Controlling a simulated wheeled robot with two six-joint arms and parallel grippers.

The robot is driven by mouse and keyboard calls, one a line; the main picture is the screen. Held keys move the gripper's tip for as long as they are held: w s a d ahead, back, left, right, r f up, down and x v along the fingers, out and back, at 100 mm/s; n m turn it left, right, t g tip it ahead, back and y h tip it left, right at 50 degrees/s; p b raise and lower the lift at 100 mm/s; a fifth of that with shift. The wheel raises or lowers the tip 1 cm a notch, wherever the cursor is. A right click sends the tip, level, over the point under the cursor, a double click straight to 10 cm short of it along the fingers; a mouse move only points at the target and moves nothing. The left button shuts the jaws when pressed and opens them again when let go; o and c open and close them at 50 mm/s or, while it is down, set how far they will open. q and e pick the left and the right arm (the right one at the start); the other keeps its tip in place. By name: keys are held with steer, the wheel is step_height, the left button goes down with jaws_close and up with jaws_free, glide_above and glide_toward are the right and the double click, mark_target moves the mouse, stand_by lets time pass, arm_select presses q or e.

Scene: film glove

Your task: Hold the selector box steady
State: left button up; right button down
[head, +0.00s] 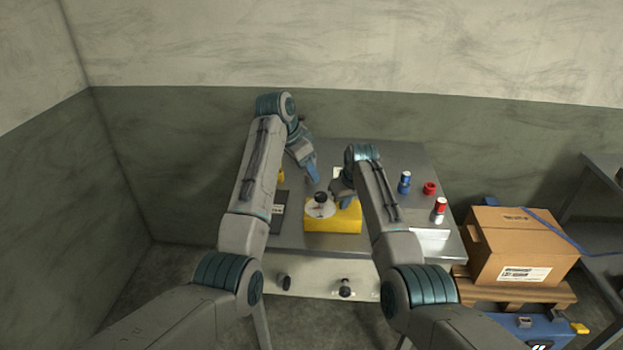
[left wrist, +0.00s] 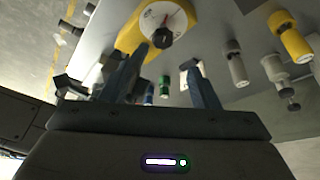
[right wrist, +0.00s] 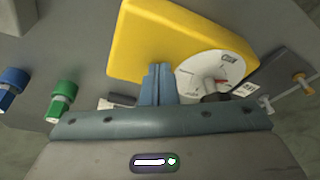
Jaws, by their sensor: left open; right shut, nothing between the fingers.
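The selector box is a yellow block (head: 347,222) with a white dial (head: 319,210) and a black knob (head: 321,197), standing on the grey metal table. In the left wrist view the yellow box (left wrist: 128,38) is at the top, with a red pointer mark on its knob (left wrist: 161,38). My left gripper (head: 314,178) is open and empty, behind and above the box; its fingers (left wrist: 166,62) are spread. My right gripper (head: 338,196) is shut and empty at the box's back edge. In the right wrist view its closed fingers (right wrist: 158,72) overlap the yellow box (right wrist: 165,35); I cannot tell whether they touch it.
A dark flat plate (head: 279,213) lies left of the box. A cardboard box (head: 520,245) sits on a pallet to the right.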

arm_select(q)
steer(key=shift+s+a+r, duration=0.2)
steer(key=shift+r, duration=0.35)
